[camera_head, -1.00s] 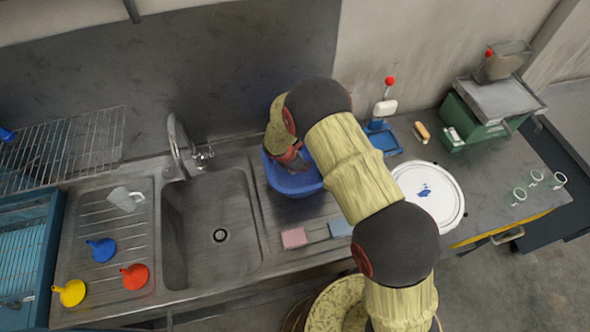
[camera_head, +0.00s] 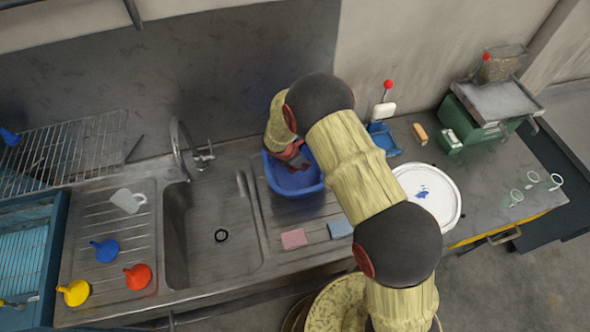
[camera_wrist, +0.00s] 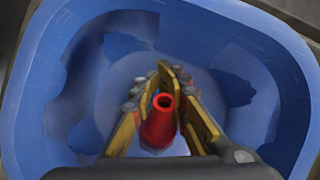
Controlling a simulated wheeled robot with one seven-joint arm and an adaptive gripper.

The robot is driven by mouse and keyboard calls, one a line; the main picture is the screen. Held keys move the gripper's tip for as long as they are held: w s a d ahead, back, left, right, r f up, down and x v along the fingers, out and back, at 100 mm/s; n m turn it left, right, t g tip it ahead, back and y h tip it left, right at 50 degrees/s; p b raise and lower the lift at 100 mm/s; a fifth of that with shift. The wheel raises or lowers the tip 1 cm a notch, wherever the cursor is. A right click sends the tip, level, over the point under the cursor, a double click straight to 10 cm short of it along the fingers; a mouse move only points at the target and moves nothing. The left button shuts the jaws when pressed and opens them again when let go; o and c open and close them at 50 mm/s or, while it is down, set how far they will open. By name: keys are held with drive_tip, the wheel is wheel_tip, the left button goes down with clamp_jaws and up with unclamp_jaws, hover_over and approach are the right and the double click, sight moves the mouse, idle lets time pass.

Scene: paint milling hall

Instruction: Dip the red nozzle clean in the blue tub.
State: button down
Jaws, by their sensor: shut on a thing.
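The blue tub (camera_head: 292,187) stands on the counter to the right of the sink. My gripper (camera_wrist: 163,110) points down into the tub and is shut on the red nozzle (camera_wrist: 160,122), a tapered red piece with a round hole at its top end. In the wrist view the tub's wall (camera_wrist: 30,105) surrounds the fingers and the nozzle. Darker blue patches show on the tub's inside. In the head view my arm hides most of the gripper and the nozzle. I cannot tell how deep the nozzle sits.
A pink sponge (camera_head: 293,238) and a blue-grey sponge (camera_head: 340,228) lie in front of the tub. A white lid (camera_head: 440,200) lies right of my arm.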

wheel_tip(320, 180, up, 12)
drive_tip(key=p, duration=0.7)
drive_tip(key=shift+p, duration=0.35)
drive_tip(key=shift+r, duration=0.1)
idle(2.1)
wheel_tip(320, 180, up, 4)
drive_tip(key=p, duration=0.2)
drive_tip(key=shift+p, duration=0.35)
drive_tip(key=shift+a, duration=0.1)
idle(0.5)
